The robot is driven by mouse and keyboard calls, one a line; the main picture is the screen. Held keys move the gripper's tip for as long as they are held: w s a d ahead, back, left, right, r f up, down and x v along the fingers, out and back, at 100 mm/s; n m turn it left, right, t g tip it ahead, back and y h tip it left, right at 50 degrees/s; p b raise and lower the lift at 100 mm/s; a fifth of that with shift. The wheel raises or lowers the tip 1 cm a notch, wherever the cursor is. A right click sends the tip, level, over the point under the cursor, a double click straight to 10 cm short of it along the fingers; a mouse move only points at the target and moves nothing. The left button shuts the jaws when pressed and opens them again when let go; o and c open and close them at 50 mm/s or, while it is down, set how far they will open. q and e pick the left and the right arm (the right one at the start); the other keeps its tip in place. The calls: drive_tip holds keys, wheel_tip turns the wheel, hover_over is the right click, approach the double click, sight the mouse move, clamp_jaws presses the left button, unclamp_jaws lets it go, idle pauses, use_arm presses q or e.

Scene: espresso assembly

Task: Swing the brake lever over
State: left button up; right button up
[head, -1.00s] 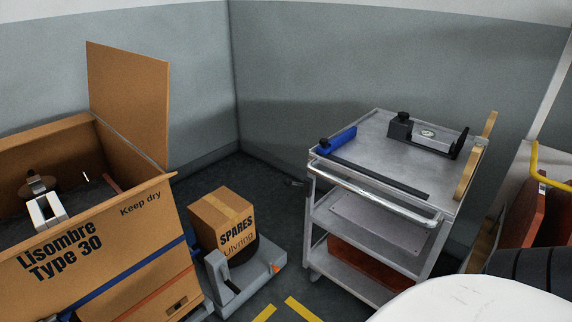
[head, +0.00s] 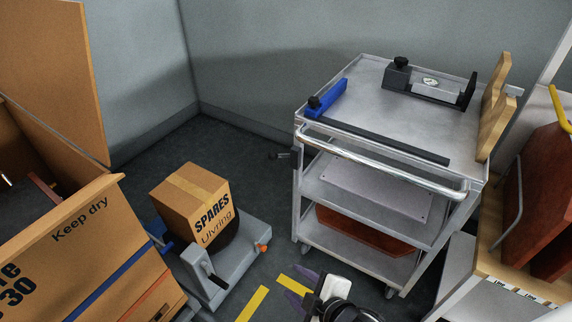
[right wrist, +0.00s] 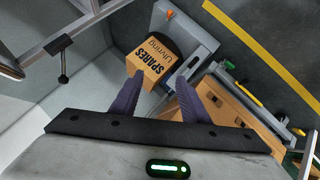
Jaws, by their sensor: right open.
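The brake lever (head: 283,155) is a small dark lever on the left side of the grey metal cart (head: 440,185), below the top shelf. In the right wrist view the lever (right wrist: 64,62) shows at the left on the cart's frame, with a dark knob at its end. My right gripper (head: 297,288) comes in at the bottom of the head view, below and apart from the lever. In the right wrist view its two purple fingers (right wrist: 160,97) are spread, with nothing between them. My left gripper is out of view.
A SPARES carton (head: 195,203) sits on a grey scale-like stand (head: 240,255) left of the cart. A large open cardboard crate (head: 90,250) stands at far left. A blue bar (head: 326,98) and a dark clamp-like fixture (head: 430,85) lie on the cart top. Floor shows between stand and cart.

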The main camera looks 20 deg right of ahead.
drive_tip(key=w+n+t+h+b, duration=0.1)
drive_tip(key=w+n+t+b, duration=0.1)
drive_tip(key=w+n+b, duration=0.65)
drive_tip(key=n+t+h+b, duration=0.3)
drive_tip(key=n+t+b, duration=0.3)
drive_tip(key=n, duration=0.9)
approach(274, 160)
drive_tip(key=w, duration=0.1)
drive_tip(key=shift+n, duration=0.25)
drive_tip(key=w+b, duration=0.1)
drive_tip(key=w, duration=0.2)
drive_tip(key=w+b, duration=0.1)
drive_tip(key=w, duration=0.2)
drive_tip(key=w+d+b, duration=0.1)
drive_tip(key=w, duration=0.2)
drive_tip(key=shift+w+d+r, duration=0.1)
drive_tip(key=shift+r, duration=0.15)
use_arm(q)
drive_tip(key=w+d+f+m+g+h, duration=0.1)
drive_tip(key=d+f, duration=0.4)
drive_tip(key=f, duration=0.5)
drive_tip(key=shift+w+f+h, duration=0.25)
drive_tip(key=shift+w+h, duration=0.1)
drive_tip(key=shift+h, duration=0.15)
use_arm(e)
drive_tip(key=shift+w+r, duration=0.1)
drive_tip(key=shift+w, duration=0.45)
clamp_jaws()
